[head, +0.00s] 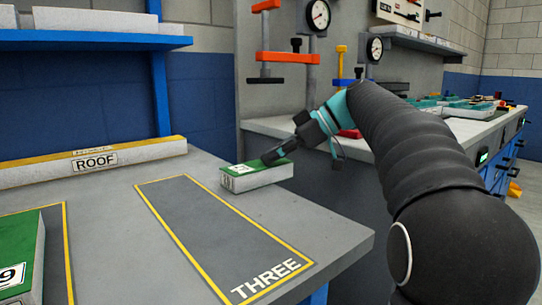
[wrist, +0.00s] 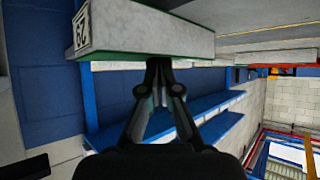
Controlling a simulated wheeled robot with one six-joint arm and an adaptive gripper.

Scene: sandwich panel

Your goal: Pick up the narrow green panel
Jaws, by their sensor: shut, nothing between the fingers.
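The narrow green panel (head: 256,178), a light grey block with a green top and a white label, lies on the grey table near its back right edge. In the wrist view the panel (wrist: 150,32) shows its pale side, a green edge and an end label. My gripper (head: 268,160) is at the panel's right part, low over its green top. In the wrist view my gripper (wrist: 158,62) has its fingers together, empty, with the tips at the green edge. I cannot tell whether they touch it.
A yellow-edged ROOF panel (head: 93,161) lies at the table's back left. A larger green panel (head: 20,255) is at the front left. The outlined THREE area (head: 222,232) is empty. A blue shelf (head: 95,41) overhangs at the back left. A workbench (head: 470,130) stands at the right.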

